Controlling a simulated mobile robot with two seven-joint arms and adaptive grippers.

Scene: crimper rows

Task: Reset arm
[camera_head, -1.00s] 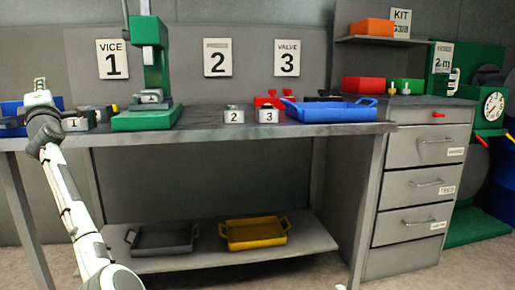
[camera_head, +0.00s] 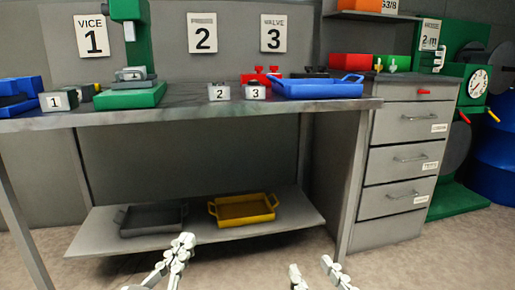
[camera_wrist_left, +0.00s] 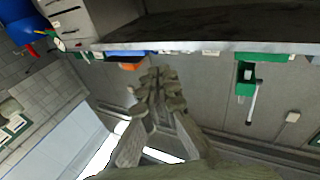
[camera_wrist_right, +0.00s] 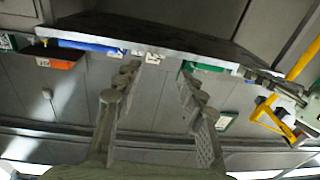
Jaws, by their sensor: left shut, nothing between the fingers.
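My left gripper (camera_head: 184,243) is shut and empty, low in front of the workbench, with the lower shelf behind it in the head view. In the left wrist view its fingers (camera_wrist_left: 158,88) are together with nothing between them. My right gripper (camera_head: 311,267) is low at the bottom of the head view, right of the left one, its fingertips apart. In the right wrist view its fingers (camera_wrist_right: 157,80) stand wide apart with only background between them. Neither gripper touches the bench.
The workbench (camera_head: 200,104) holds a green press (camera_head: 130,98), numbered blocks 1 (camera_head: 56,101), 2 (camera_head: 219,92) and 3 (camera_head: 256,92), and a blue tray (camera_head: 318,89). A grey tray (camera_head: 152,220) and a yellow tray (camera_head: 243,208) sit on its lower shelf. A drawer cabinet (camera_head: 405,147) stands right.

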